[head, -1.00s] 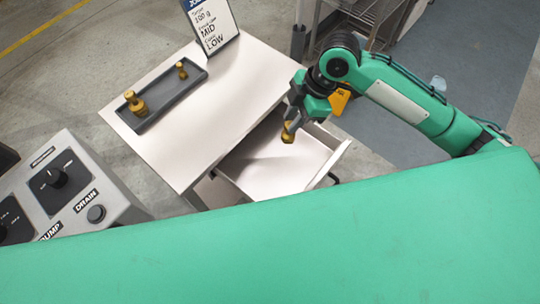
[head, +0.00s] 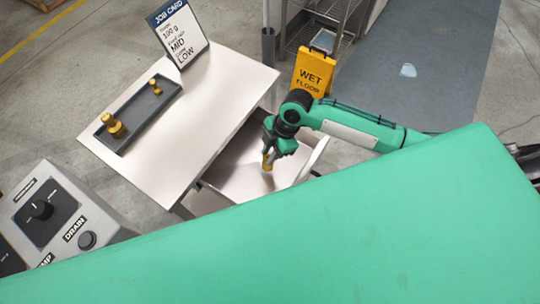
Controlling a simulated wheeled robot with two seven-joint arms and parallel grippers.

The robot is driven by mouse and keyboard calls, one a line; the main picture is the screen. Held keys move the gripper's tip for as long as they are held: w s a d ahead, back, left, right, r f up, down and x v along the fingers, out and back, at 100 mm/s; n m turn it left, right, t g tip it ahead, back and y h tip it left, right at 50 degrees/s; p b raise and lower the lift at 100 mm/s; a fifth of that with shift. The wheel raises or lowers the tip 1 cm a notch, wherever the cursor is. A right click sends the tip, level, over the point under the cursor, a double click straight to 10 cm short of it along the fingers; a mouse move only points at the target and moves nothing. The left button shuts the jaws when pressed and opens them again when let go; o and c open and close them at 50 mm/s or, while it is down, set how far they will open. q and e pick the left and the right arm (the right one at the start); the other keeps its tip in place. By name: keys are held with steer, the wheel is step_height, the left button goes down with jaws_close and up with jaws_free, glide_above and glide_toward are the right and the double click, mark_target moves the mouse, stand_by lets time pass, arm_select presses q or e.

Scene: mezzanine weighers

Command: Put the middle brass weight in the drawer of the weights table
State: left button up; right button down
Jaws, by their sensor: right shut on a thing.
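The middle brass weight (head: 267,163) is held in my right gripper (head: 268,155), which is shut on it. The weight is over or just inside the open drawer (head: 240,167) of the weights table (head: 205,110); I cannot tell whether it touches the drawer floor. The drawer is pulled out from the table's right side. A dark tray (head: 134,128) on the table holds a large brass weight (head: 115,126) at its near end and a small brass weight (head: 155,86) at its far end. My left gripper is not in view.
A job card (head: 178,34) stands at the table's far edge. A control panel (head: 60,215) with a DRAIN button is at lower left. A yellow wet floor sign (head: 313,72) stands behind my right arm, near a metal rack (head: 325,12). My own green body hides the foreground.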

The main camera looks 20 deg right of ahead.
step_height(320, 180, down, 3)
steer(key=shift+f, duration=0.25)
steer(key=shift+f, duration=0.1)
steer(key=c, duration=1.2)
jaws_free()
steer(key=b+v, duration=0.1)
steer(key=v, duration=1.1)
